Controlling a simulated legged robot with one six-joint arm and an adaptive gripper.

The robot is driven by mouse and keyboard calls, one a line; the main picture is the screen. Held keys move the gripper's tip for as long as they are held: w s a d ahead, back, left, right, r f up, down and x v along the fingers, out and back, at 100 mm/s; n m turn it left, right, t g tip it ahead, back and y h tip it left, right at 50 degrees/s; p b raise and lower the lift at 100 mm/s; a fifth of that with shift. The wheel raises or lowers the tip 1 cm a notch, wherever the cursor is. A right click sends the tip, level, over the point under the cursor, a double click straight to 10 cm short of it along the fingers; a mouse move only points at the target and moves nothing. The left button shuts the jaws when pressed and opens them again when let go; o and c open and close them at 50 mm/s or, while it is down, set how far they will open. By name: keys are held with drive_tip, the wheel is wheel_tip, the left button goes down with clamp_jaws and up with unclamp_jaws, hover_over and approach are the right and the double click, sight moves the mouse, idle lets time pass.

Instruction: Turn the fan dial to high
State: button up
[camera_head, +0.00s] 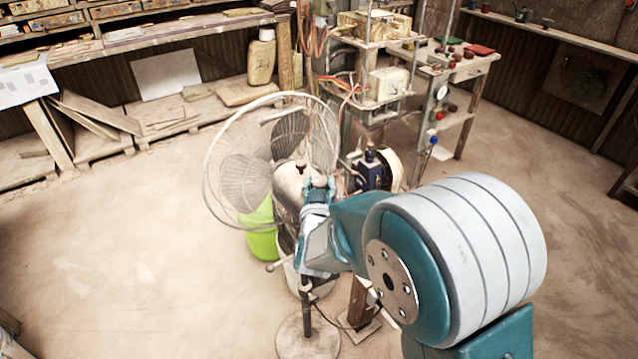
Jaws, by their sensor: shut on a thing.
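The pedestal fan (289,184) stands near the middle of the head view, with its round wire guard to the left and its base on the floor below. My gripper (319,186) is at the back of the fan's motor housing, small and partly hidden by my own arm. It is shut on the fan dial, which is too covered to see clearly. The dial's marks and its setting cannot be read from here.
A green bucket (262,232) stands behind the fan. A metal press frame with shelves (385,103) and a cart (470,72) stand behind and to the right. A workbench (150,38) runs along the back left. The floor at left and right is clear.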

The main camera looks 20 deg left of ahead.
drive_tip(key=shift+a+m+t+h, duration=0.1)
drive_tip(key=shift+m+t+h, duration=0.2)
drive_tip(key=shift+m+h, duration=1.5)
drive_tip(key=shift+h, duration=0.7)
drive_tip(key=o, duration=1.2)
drive_tip(key=s, duration=1.2)
drive_tip(key=shift+a+f, duration=0.1)
drive_tip(key=shift+a, duration=0.2)
